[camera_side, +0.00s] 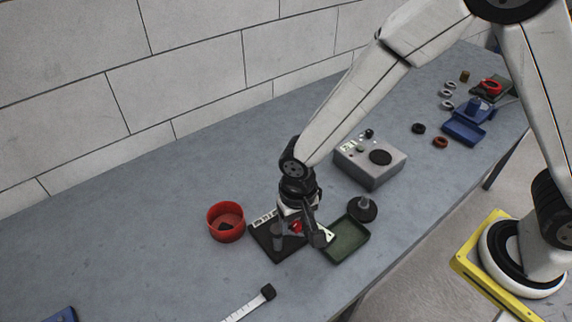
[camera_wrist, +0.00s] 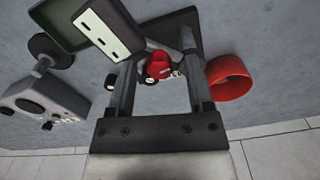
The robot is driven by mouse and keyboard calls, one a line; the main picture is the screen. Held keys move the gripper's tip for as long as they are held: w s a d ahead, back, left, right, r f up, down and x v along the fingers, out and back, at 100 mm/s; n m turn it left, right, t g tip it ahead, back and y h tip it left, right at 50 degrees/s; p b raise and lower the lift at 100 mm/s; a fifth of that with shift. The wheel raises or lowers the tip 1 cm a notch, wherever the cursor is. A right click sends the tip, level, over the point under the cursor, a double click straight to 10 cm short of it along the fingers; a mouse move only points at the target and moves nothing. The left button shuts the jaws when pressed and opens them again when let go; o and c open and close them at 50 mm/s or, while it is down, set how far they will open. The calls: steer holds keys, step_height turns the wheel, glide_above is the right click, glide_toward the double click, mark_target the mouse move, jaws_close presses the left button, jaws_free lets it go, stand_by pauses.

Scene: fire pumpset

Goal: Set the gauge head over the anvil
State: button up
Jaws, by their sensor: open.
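My gripper (camera_side: 297,230) is open and low over a dark square base plate (camera_side: 268,246). In the wrist view my gripper's fingers (camera_wrist: 157,85) stand on either side of a small red part with a dark and pale body (camera_wrist: 158,66), with room visible around it. The red part also shows in the side view (camera_side: 296,227). I cannot tell whether it belongs to the gauge head. A dark block with a pale slotted face (camera_wrist: 104,36) stands beside the fingers. A grey post (camera_side: 278,233) shows above the base plate; I cannot make out the anvil for certain.
A red bowl (camera_side: 226,222) is close left of the base plate; a green tray (camera_side: 349,240) is close right. A black disc with a post (camera_side: 362,208) and a grey box (camera_side: 371,161) stand beyond. A ruler-like strip (camera_side: 246,304) lies in front. The left table is mostly clear.

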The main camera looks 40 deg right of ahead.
jaws_close()
steer(key=shift+r, duration=0.1)
stand_by(1.2)
